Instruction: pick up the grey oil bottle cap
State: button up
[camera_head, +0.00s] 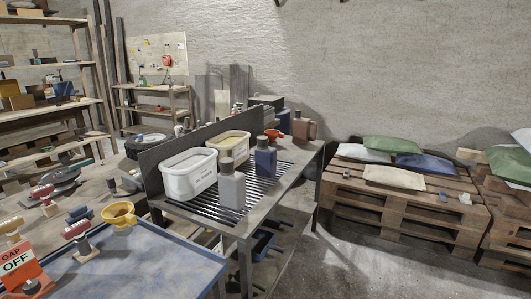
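A light grey bottle (231,190) stands upright on the slatted metal bench, in front of the white tubs. Its darker grey cap (227,165) sits on top of its neck. A dark blue bottle (265,162) with a dark cap (262,142) stands just behind it to the right. A brown bottle (300,129) with a dark cap (297,114) stands at the bench's far end. My gripper is not in view.
Pallets with sacks (397,177) stand right. Bare floor (345,265) lies between bench and pallets.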

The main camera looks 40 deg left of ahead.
aim_at(225, 162)
jog(key=u, duration=0.15)
jog(key=i, duration=1.6)
jog(key=u, duration=1.25)
jog(key=i, duration=0.9)
jog(key=u, duration=1.15)
jog(key=i, duration=0.35)
jog(key=u, duration=0.3)
